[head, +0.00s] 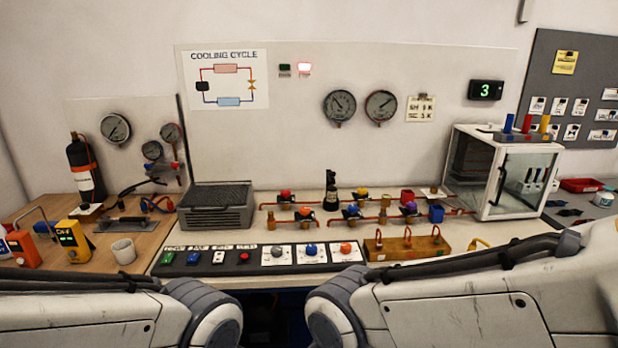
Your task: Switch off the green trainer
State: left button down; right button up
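The trainer is a white bench and back panel (300,130) with a "COOLING CYCLE" poster (226,80). Along its front edge runs a dark control strip (205,269) with small labelled switches: a green switch (167,260), a blue switch (193,258), a black-and-white switch (218,257) and a red switch (244,257). The switch positions are too small to tell.
Right of the switches are three knobs on white plates (312,253). Behind are valves on red pipes, a grey finned box (216,206) and a clear-fronted cabinet (503,172). A wooden block (407,246) stands at the front right. A white cup (123,251) stands on the left wooden table.

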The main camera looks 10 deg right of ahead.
aim_at(169, 256)
jog(key=u, duration=1)
jog(key=i, duration=1)
jog(key=z, duration=0.5)
